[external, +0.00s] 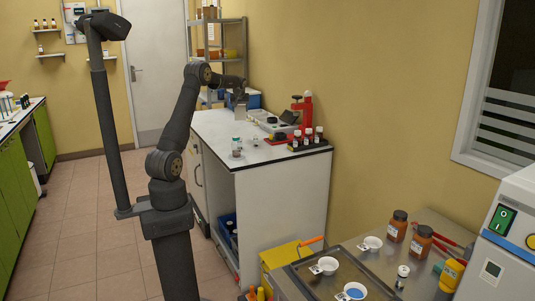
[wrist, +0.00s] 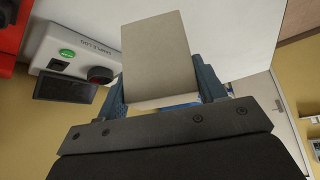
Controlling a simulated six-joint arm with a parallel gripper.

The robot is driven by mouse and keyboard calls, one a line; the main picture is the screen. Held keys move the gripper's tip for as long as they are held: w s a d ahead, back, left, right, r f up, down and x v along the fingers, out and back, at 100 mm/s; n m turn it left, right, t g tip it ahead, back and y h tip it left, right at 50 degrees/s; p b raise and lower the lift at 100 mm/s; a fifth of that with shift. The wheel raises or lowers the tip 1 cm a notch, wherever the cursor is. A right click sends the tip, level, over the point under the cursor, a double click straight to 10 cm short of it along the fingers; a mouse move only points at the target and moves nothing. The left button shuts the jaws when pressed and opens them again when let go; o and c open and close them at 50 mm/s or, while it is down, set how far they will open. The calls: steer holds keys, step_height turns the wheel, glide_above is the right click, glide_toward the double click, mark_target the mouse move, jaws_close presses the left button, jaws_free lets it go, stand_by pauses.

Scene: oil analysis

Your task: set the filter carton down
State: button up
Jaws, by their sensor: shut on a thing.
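The filter carton (wrist: 152,55) is a plain grey-beige box, seen close up in the wrist view. My gripper (wrist: 162,88) is shut on it, with one blue-grey finger on each side. In the external view my gripper (external: 238,92) is over the far end of the white-topped bench (external: 262,155), and the carton (external: 239,102) shows small and grey below it. I cannot tell whether the carton's underside touches the bench top.
A sample log device (wrist: 75,62) with a green button and a dark screen is beside the carton. On the bench stand a red device (external: 304,108), a rack of small bottles (external: 308,140) and small containers (external: 237,147) near the front. Shelving (external: 220,50) stands behind.

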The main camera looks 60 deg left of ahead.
steer(key=w+d+m+t+h, duration=0.15)
steer(key=d+m, duration=0.25)
steer(key=d, duration=1.1)
steer(key=shift+t+y, duration=0.25)
steer(key=shift+s+a+f, duration=0.4)
steer(key=shift+a+f, duration=1.4)
steer(key=shift+f, duration=0.1)
steer(key=shift+s+a+f, duration=0.35)
steer(key=shift+a+f, duration=1.5)
steer(key=shift+f, duration=0.1)
steer(key=shift+s+a+f, duration=0.4)
steer(key=shift+a+f, duration=1.4)
steer(key=shift+f, duration=0.1)
steer(key=shift+f, duration=0.15)
steer(key=o, duration=1)
steer(key=shift+s+d+r, duration=0.1)
steer(key=shift+s+r, duration=0.05)
steer(key=shift+r, duration=0.35)
steer(key=v, duration=1.1)
